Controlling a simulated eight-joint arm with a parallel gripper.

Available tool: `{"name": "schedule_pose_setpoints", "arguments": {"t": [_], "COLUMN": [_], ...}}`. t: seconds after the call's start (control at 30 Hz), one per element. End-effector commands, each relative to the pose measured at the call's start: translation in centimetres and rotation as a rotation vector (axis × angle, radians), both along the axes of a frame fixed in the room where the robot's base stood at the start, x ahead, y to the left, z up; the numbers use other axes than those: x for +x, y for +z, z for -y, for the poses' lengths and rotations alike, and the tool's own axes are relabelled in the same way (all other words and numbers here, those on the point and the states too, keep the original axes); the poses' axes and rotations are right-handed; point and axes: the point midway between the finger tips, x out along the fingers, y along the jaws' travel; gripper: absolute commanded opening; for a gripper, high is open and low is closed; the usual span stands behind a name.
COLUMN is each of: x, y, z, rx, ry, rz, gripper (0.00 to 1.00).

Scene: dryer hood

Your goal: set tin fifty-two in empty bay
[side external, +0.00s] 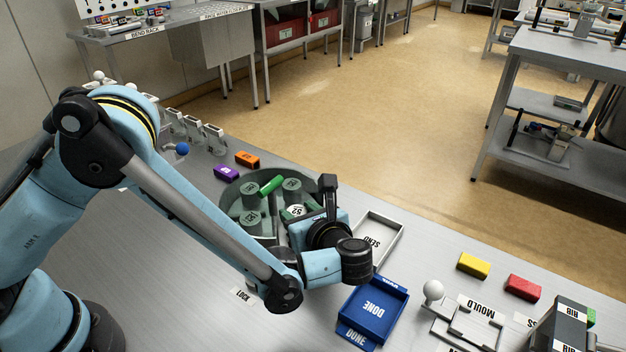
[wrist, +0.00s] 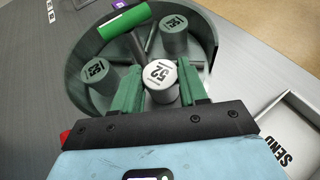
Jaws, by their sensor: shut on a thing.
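Tin fifty-two (wrist: 160,76) has a pale top marked 52 and sits between the two green fingers of my gripper (wrist: 164,88). In the side view its top (side external: 296,211) shows beside my wrist, within the round green dryer bowl (side external: 229,198). The bowl holds other grey-green tins, one at the left (wrist: 97,70) and one at the back (wrist: 173,36) in the wrist view. A bright green handle (wrist: 123,22) lies over the bowl on a dark bar. My fingers and wrist hide the bowl's near part; I cannot tell whether the tin touches the floor.
A white SEND tray (side external: 381,238) stands just right of the bowl, with a blue DONE tray (side external: 372,310) nearer. Purple (side external: 226,173) and orange (side external: 247,159) blocks lie behind the bowl. A MOULD fixture (side external: 470,322) and yellow (side external: 473,265) and red (side external: 522,288) blocks are at right.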

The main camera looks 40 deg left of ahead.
Motion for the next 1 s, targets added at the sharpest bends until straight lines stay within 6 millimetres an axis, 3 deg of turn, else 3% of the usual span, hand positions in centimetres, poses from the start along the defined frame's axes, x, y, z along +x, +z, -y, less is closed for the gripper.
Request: {"name": "schedule_pose_setpoints", "arguments": {"t": [0.27,0.3,0.37,0.77,1.0], "x": [0.0,0.0,0.0,-0.1,-1.9], "y": [-0.2,-0.3,-0.3,0.2,1.7], "z": [0.0,0.0,0.0,0.2,3.7], "rx": [0.000,0.000,0.000,0.000,-0.001], "ry": [0.000,0.000,0.000,-0.001,-0.005], "rz": [0.000,0.000,0.000,0.000,0.000], "gripper": [0.12,0.44,0.53,0.53,0.53]}}
